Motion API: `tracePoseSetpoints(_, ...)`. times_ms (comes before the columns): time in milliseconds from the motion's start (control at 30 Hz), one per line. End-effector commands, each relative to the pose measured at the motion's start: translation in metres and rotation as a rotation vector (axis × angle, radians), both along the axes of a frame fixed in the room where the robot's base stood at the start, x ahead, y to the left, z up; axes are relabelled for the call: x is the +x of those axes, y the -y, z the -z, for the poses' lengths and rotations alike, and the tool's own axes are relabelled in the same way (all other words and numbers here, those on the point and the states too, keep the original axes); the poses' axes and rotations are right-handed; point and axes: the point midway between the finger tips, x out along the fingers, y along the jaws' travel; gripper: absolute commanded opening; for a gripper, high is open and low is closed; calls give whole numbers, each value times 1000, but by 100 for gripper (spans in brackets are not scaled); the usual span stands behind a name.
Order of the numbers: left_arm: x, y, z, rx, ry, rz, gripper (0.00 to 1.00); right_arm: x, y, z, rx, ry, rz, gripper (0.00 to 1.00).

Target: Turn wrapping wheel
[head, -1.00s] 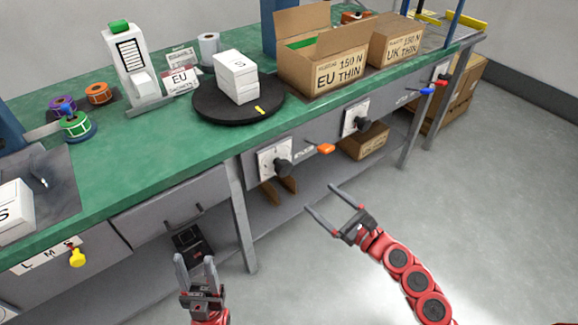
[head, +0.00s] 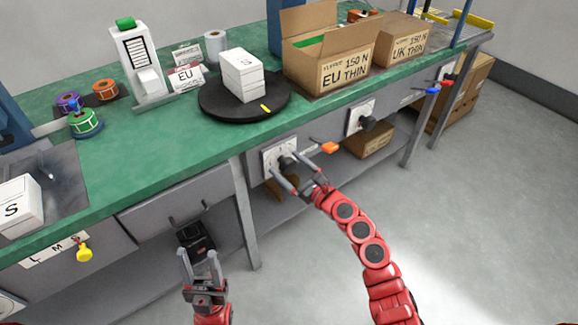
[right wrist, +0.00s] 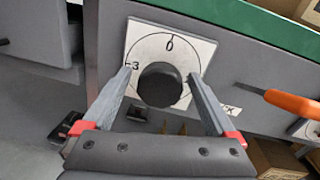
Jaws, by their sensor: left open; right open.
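A black knob (right wrist: 160,88) sits on a white dial plate (right wrist: 190,48) marked with numbers, on the bench's front panel. My right gripper (right wrist: 161,78) is open, with one finger on each side of the knob; I cannot tell whether they touch it. In the head view the knob is partly hidden by this gripper (head: 284,167). Above it on the bench is a round black turntable (head: 218,107) with a yellow mark (head: 265,107) near its front edge, carrying stacked white boxes (head: 242,74). My left gripper (head: 199,256) is open and empty, low in front of the bench.
An orange lever (head: 328,148) sticks out just right of the knob. A second dial plate with a black knob (head: 366,124) and a blue lever (head: 433,91) are further right. Cardboard boxes (head: 345,75) stand on the green bench (head: 160,160). The floor at right is clear.

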Motion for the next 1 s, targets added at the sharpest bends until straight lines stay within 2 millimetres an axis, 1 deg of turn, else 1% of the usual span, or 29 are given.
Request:
tracePoseSetpoints(100,0,0,0,0,0,0,50,0,0,0,0,0,0,92)
tracePoseSetpoints(133,0,0,0,0,0,0,50,0,0,0,0,0,0,90)
tracePoseSetpoints(267,0,0,0,0,0,0,50,0,1,0,0,0,0,67)
tracePoseSetpoints(300,0,0,0,0,0,0,50,0,1,0,0,0,0,60)
tracePoseSetpoints(367,0,0,0,0,0,0,50,0,1,0,0,0,0,49)
tracePoseSetpoints(400,0,0,0,0,0,0,50,0,1,0,0,-1,0,42)
tracePoseSetpoints(467,0,0,0,0,0,0,50,0,0,0,0,-1,0,31)
tracePoseSetpoints(500,0,0,0,0,0,0,50,0,0,0,0,-1,0,24)
tracePoseSetpoints(600,0,0,0,0,0,0,50,-1,0,1,0,-2,-1,8)
tracePoseSetpoints(833,0,0,0,0,0,0,50,-1,0,1,17,-15,-2,8)
tracePoseSetpoints(1000,0,0,1,0,0,0,50,-1,0,1,71,-54,-2,8)
